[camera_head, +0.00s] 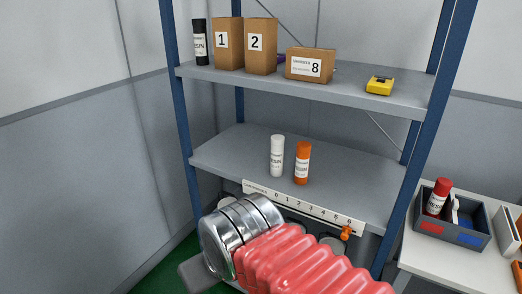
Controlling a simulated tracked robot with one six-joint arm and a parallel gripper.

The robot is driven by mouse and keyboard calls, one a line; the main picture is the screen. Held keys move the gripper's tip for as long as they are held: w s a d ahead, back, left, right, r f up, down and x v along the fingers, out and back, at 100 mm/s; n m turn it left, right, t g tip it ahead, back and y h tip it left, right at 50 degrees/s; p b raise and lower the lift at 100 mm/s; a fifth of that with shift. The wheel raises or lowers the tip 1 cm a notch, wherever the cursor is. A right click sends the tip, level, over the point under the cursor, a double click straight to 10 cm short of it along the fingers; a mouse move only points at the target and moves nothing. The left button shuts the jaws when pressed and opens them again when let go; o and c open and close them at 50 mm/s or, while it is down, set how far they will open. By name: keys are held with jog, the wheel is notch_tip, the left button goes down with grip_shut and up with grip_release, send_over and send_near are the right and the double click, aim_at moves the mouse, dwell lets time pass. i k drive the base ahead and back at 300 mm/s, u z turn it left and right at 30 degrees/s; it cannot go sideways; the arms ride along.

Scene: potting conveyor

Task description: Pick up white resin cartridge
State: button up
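The white resin cartridge (277,156) stands upright on the middle shelf (230,150) of the blue-post rack. It has a printed label and is close to the left of an orange cartridge (302,163). My arm, with silver joints and a red ribbed sleeve, spans the lower middle of the view, in front of and below the shelf. My gripper's fingers do not show, and the arm does not touch the white cartridge.
The upper shelf (340,90) holds a black cartridge (201,42), numbered cardboard boxes (229,45) and a yellow device (380,85). A grey bin (480,225) with a red-capped cartridge (438,197) sits at right.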

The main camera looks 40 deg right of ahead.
aim_at(277, 140)
jog(key=z, duration=0.2)
jog(key=i, duration=0.95)
jog(key=z, duration=0.3)
